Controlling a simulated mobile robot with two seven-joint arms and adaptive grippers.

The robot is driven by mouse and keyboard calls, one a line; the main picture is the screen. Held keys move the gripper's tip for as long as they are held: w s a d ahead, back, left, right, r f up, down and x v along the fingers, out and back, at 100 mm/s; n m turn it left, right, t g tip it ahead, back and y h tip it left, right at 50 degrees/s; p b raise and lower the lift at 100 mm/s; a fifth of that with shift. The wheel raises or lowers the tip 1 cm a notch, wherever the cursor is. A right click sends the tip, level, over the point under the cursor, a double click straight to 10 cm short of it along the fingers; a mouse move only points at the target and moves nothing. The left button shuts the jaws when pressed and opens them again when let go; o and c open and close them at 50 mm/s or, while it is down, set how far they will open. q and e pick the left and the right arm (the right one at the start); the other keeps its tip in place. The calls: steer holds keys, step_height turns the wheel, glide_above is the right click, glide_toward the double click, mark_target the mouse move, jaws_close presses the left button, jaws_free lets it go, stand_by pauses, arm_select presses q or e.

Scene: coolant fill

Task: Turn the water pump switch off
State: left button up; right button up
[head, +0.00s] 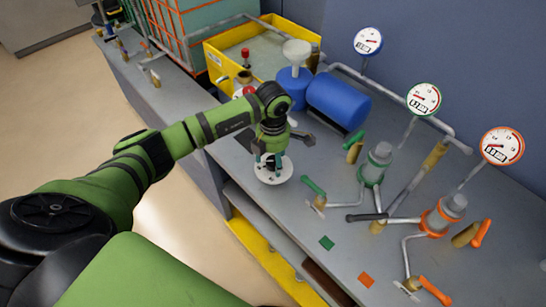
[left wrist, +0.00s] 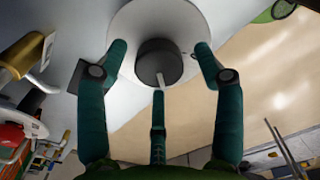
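The water pump switch is a dark round knob (left wrist: 158,64) with a pale pointer mark, set on a white round plate (head: 265,177) on the grey bench. In the head view the knob is mostly hidden by my left gripper (head: 272,160), which points down over the plate. In the left wrist view the teal fingers of the left gripper (left wrist: 160,70) are spread around the knob, with visible gaps between fingers and knob. The gripper holds nothing. My right gripper is not in view.
A blue pump (head: 338,101) with a white funnel (head: 296,53) stands behind the gripper. A green-handled valve (head: 314,192) is close on the right. Pipes, gauges and an orange-handled valve (head: 434,291) fill the right side. A yellow tray (head: 222,68) stands at the back.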

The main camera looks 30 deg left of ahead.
arm_select(q)
steer(key=c, duration=1)
steer(key=shift+s+f+n, duration=0.1)
steer(key=shift+n, duration=0.2)
steer(key=n+b, duration=0.1)
steer(key=n, duration=0.1)
steer(key=shift+f+n, duration=0.1)
steer(key=shift+n, duration=0.3)
steer(key=n+b, duration=0.1)
steer(key=n, duration=0.3)
steer(key=shift+s+n+b, duration=0.1)
steer(key=shift+n+b, duration=0.2)
steer(key=shift+b, duration=0.1)
steer(key=n, duration=0.4)
steer(key=shift+d+b, duration=0.15)
steer(key=shift+b, duration=0.25)
steer(key=shift+n, duration=1.8)
steer(key=shift+d+n, duration=0.1)
steer(key=shift+n, duration=0.2)
